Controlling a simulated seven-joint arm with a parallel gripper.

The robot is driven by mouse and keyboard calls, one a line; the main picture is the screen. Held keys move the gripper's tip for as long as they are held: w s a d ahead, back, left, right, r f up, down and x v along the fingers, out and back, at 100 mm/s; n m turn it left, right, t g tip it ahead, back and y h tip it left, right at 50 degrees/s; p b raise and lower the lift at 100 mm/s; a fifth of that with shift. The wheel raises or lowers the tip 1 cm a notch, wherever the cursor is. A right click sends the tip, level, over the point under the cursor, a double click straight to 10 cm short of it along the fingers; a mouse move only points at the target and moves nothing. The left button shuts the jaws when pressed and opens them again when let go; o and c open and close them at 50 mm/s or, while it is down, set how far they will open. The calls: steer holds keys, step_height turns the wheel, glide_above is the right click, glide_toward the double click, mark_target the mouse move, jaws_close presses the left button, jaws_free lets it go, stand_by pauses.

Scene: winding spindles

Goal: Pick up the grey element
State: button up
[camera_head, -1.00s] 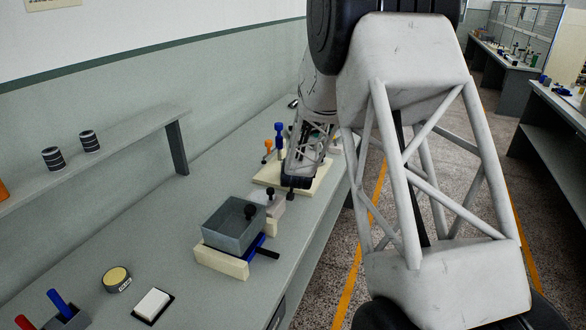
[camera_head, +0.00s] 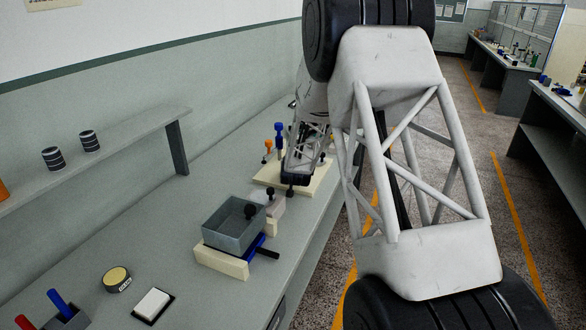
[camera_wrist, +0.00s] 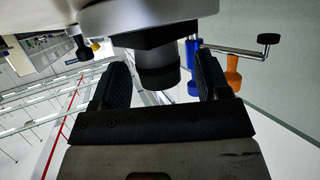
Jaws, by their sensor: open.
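A grey part with a wide rounded body (camera_wrist: 150,15) and a dark round stub (camera_wrist: 158,68) shows at the top centre of the wrist view. My gripper (camera_wrist: 161,60) is open, with one dark finger on each side of the stub. I see a gap between the stub and each finger; nothing is gripped. In the head view my gripper (camera_head: 295,179) is over the near end of a cream board (camera_head: 316,184). My arm hides part of that board, and I cannot pick out the grey part there.
A blue peg (camera_wrist: 192,65), an orange peg (camera_wrist: 233,72) and a crank handle (camera_wrist: 267,40) stand close to the right finger. An open grey box (camera_head: 235,232) on a cream block (camera_head: 220,262) is nearer. The bench front-left holds a yellow-topped disc (camera_head: 116,278) and white block (camera_head: 152,303).

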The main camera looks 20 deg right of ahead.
steer(key=shift+w+d+f, duration=0.1)
steer(key=shift+w, duration=0.25)
steer(key=shift+c, duration=0.4)
steer(key=c, duration=0.9)
